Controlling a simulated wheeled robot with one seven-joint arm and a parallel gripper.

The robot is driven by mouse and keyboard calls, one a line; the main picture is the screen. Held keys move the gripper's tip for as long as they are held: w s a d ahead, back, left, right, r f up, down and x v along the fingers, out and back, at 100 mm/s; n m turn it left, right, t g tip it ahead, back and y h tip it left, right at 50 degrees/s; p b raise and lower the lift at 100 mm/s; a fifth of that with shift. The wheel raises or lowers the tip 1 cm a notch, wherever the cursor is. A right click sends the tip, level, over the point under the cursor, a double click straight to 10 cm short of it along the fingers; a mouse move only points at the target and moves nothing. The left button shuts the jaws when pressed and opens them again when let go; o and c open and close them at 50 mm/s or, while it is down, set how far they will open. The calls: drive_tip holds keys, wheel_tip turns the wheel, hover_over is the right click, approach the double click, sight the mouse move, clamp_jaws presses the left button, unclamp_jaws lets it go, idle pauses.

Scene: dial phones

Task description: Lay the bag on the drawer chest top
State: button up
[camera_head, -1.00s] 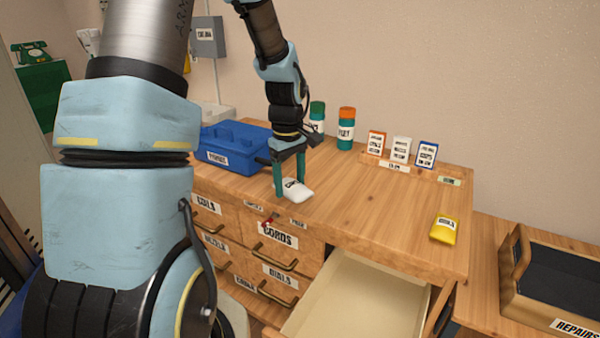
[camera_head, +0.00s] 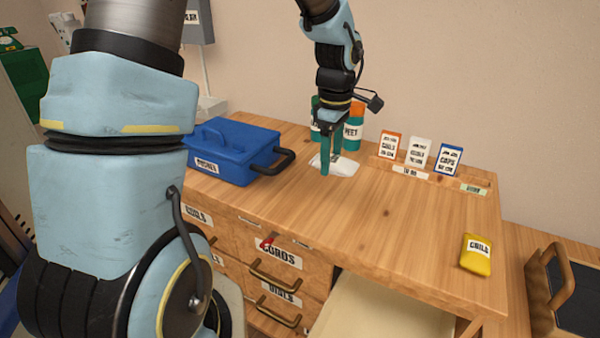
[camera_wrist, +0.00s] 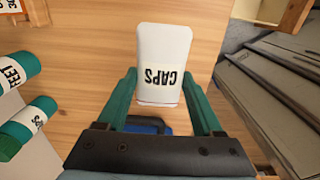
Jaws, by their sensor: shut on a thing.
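A white bag (camera_head: 345,165) labelled CAPS is between the green fingers of my gripper (camera_head: 331,168). It also shows in the wrist view (camera_wrist: 163,55), its lower end between the fingertips (camera_wrist: 163,98). My gripper is shut on it. The bag is over the wooden drawer chest top (camera_head: 390,215), right of the blue box and in front of the green-and-orange canisters. I cannot tell whether it touches the wood. The fingers hide part of it in the head view. A yellow bag (camera_head: 476,256) labelled COILS lies at the top's right front.
The blue lidded box (camera_head: 232,150) stands on the left. A canister (camera_head: 354,133) and a rack with small cartons (camera_head: 418,155) stand at the back. An open drawer (camera_head: 375,315) juts from the front. The middle of the top is clear.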

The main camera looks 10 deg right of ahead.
hover_over(327, 201)
wheel_tip(327, 201, down, 6)
drive_tip(key=shift+r+p, duration=0.25)
drive_tip(key=shift+p, duration=0.15)
drive_tip(key=shift+f+p, duration=0.3)
drive_tip(key=shift+f, duration=1.9)
drive_tip(key=shift+f, duration=0.1)
drive_tip(key=shift+f, duration=0.15)
drive_tip(key=o, duration=1.4)
drive_tip(key=shift+c, duration=0.2)
